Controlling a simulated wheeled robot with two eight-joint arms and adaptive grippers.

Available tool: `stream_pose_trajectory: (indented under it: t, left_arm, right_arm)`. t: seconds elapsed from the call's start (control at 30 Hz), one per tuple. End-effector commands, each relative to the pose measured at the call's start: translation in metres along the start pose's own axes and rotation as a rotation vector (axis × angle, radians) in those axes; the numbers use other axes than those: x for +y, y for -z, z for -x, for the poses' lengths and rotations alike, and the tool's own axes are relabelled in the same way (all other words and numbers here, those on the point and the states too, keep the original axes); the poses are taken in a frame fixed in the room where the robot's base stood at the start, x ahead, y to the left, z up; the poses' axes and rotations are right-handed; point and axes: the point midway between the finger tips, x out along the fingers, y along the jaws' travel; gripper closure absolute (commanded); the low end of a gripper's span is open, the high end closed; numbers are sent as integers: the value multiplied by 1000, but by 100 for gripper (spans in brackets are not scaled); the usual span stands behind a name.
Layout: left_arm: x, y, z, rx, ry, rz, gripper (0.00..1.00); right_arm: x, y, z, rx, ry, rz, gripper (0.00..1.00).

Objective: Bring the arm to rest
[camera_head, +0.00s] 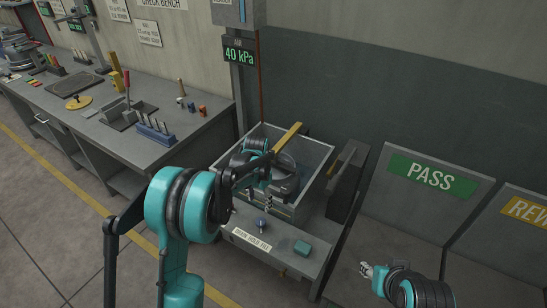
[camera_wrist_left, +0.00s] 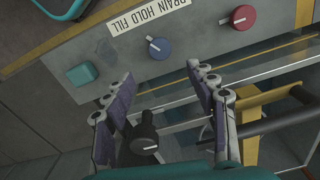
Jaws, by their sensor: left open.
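My left gripper (camera_head: 260,200) reaches over the front of a clear-walled tank (camera_head: 318,160), above the control panel. In the left wrist view its two fingers (camera_wrist_left: 162,75) are spread apart with nothing held between the tips. A black knob-ended part (camera_wrist_left: 145,142) shows behind and between the fingers; I cannot tell whether they touch it. The panel's blue knob (camera_wrist_left: 158,47) lies beyond the fingertips, apart from them. My right gripper (camera_head: 367,269) shows at the lower right, small, before the PASS panel; its jaw state is unclear.
The panel carries a DRAIN HOLD FILL label (camera_head: 251,241), a teal button (camera_head: 302,247) and a red knob (camera_wrist_left: 243,17). A yellow bar (camera_head: 288,136) crosses the tank. A workbench (camera_head: 190,140) with tools stands left. The PASS panel (camera_head: 430,175) stands right.

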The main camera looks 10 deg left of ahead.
Motion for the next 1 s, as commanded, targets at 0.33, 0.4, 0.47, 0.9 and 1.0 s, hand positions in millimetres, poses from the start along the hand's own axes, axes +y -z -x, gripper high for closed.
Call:
stream_pose_trajectory:
  t: [0.33,0.4,0.47,0.9,1.0]
  left_arm:
    - [11,-20,43,57,30,52,43]
    - [18,-34,66,96,47,86,43]
    - [26,-49,85,132,63,118,43]
    - [89,-166,156,412,141,348,43]
    - [102,-191,155,476,149,397,43]
  right_arm:
    - [0,0,0,0,0,0,60]
    - [0,0,0,0,0,0,60]
    - [0,0,0,0,0,0,60]
    - [0,0,0,0,0,0,60]
    - [0,0,0,0,0,0,60]
